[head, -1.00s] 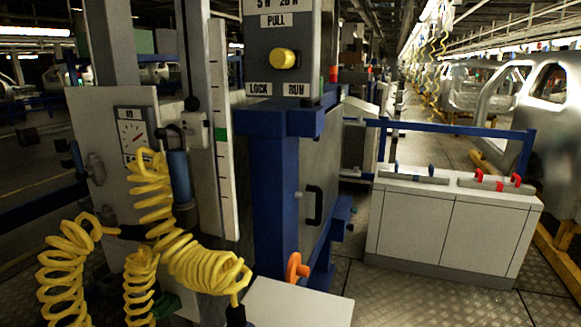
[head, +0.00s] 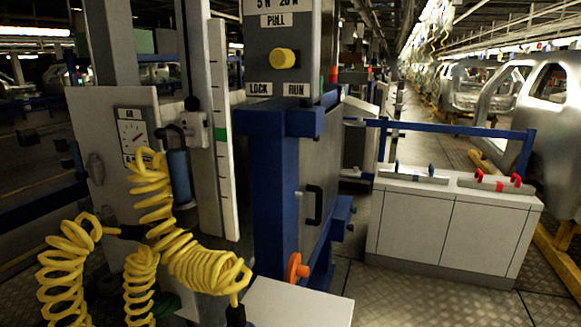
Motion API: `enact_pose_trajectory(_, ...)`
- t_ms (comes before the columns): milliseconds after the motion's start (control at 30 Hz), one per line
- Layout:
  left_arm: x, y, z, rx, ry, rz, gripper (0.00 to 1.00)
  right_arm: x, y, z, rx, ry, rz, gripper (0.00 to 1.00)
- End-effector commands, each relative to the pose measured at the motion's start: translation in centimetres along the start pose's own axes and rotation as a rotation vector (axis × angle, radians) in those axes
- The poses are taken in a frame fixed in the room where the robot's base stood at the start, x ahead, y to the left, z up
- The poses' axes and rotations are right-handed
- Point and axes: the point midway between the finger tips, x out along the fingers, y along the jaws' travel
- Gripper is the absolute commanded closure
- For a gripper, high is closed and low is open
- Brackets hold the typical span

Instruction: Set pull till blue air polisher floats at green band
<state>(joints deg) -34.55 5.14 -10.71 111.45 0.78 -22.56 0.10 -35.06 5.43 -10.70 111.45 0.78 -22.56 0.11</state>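A yellow PULL knob (head: 285,59) sits on the grey control panel, under a PULL label and above LOCK and RUN labels. A blue air polisher (head: 180,178) hangs upright from a dark hook, left of a white vertical scale (head: 222,130). The green band (head: 220,135) is on that scale, a little above the polisher's body. Yellow coiled hoses (head: 170,235) hang in front and below and partly cover the polisher's surroundings. Neither of my grippers shows in the head view.
An orange knob (head: 297,268) is low on the blue post (head: 270,190). A white cabinet (head: 455,225) with blue-handled and red-handled tools stands right. Floor between post and cabinet is clear.

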Motion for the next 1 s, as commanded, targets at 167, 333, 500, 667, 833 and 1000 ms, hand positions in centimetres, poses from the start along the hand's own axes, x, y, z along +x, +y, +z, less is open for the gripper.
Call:
enact_pose_trajectory(167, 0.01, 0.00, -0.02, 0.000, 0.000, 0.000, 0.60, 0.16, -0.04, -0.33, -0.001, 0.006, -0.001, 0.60)
enact_pose_trajectory(333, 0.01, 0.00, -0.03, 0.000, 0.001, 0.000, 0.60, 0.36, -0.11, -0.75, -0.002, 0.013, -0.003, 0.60)
enact_pose_trajectory(500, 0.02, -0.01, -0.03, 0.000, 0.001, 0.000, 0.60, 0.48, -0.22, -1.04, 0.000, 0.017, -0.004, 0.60)
enact_pose_trajectory(667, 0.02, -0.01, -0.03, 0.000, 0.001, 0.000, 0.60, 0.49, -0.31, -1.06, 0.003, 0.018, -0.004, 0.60)
enact_pose_trajectory(833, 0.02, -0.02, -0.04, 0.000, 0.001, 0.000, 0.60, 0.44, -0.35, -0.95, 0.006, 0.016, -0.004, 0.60)
enact_pose_trajectory(1000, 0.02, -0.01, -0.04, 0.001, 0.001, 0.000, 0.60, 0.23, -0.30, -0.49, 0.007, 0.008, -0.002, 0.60)
